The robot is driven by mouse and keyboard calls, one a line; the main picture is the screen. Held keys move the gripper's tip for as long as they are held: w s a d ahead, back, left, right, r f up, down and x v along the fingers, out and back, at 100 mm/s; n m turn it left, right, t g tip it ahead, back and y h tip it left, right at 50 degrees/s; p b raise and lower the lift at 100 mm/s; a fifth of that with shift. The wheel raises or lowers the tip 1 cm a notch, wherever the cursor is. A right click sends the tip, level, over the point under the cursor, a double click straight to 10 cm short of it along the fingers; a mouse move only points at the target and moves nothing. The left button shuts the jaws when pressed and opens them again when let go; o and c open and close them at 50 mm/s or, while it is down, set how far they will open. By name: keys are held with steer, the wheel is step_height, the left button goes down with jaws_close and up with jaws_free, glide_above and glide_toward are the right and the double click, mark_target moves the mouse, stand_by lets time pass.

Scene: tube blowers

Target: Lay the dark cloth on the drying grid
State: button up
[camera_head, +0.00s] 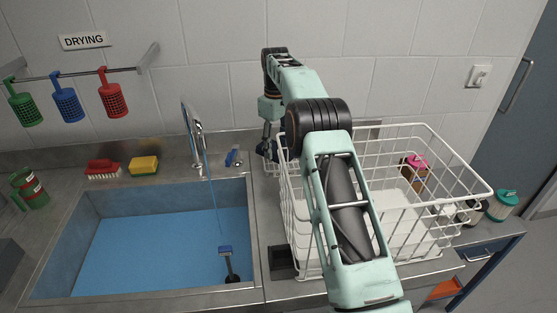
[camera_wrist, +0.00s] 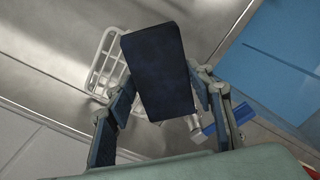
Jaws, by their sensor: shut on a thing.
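The dark cloth (camera_wrist: 160,62), a navy folded block, is in my gripper (camera_wrist: 162,88), between its two fingers in the wrist view. My gripper is shut on it. A white wire grid (camera_wrist: 97,72) lies on the steel counter beneath and to the left of the cloth, partly covered by it in this view. I cannot tell whether the cloth touches the grid. In the head view my gripper (camera_head: 267,149) is at the back of the counter, between the tap and the white basket. The cloth cannot be made out there, and the grid is mostly hidden by my arm and the basket.
A sink (camera_head: 247,215) with blue water and a tap (camera_head: 198,140) lie to the left. A small blue-handled item (camera_head: 233,157) sits close to my gripper.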

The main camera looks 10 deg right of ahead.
steer(key=shift+f, duration=2.85)
steer(key=shift+f, duration=0.2)
steer(key=o, duration=1)
steer(key=shift+o, duration=0.2)
step_height(320, 180, up, 12)
steer(key=shift+r+p, duration=0.2)
steer(key=shift+p, duration=0.65)
